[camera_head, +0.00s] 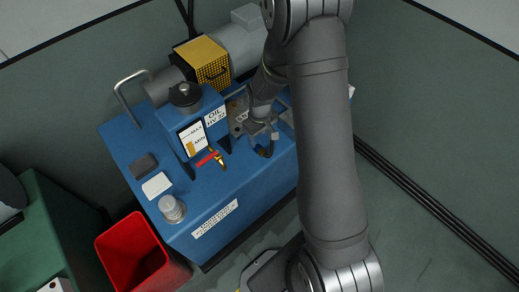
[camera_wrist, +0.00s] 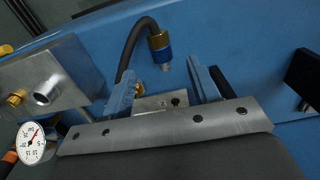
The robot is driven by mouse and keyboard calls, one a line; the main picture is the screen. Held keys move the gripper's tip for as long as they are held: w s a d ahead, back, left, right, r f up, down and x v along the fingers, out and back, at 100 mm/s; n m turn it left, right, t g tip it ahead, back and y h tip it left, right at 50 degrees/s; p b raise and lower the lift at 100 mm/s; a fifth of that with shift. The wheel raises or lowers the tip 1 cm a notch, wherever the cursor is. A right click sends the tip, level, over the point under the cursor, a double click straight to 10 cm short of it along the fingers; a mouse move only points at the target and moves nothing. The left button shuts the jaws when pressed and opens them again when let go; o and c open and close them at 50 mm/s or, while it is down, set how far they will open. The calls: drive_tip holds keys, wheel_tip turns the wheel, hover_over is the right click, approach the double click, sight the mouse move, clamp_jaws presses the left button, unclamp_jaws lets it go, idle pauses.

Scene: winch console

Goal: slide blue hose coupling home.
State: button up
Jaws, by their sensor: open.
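The hose coupling (camera_wrist: 159,46) has a brass collar, a blue sleeve and a silver tip, on the end of a curved black hose (camera_wrist: 130,47). In the wrist view it lies just beyond my open gripper (camera_wrist: 162,72), roughly between the two finger lines, and the jaws are not closed on it. A steel plate (camera_wrist: 55,75) at the left carries a short silver fitting (camera_wrist: 46,92) and a brass fitting (camera_wrist: 15,98). The coupling is apart from both. In the head view my gripper (camera_head: 266,137) is low over the blue console, and my arm hides much there.
A pressure gauge (camera_wrist: 31,143) sits at lower left in the wrist view. A red lever (camera_head: 206,159) on a brass valve and the gear oil box (camera_head: 195,125) stand left of my gripper on the blue console (camera_head: 130,145). A red bin (camera_head: 128,240) stands in front.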

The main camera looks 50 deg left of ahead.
sight(259, 147)
drive_tip(key=shift+a+f, duration=0.2)
drive_tip(key=shift+f, duration=3.7)
drive_tip(key=c, duration=1.1)
drive_tip(key=shift+r, duration=0.2)
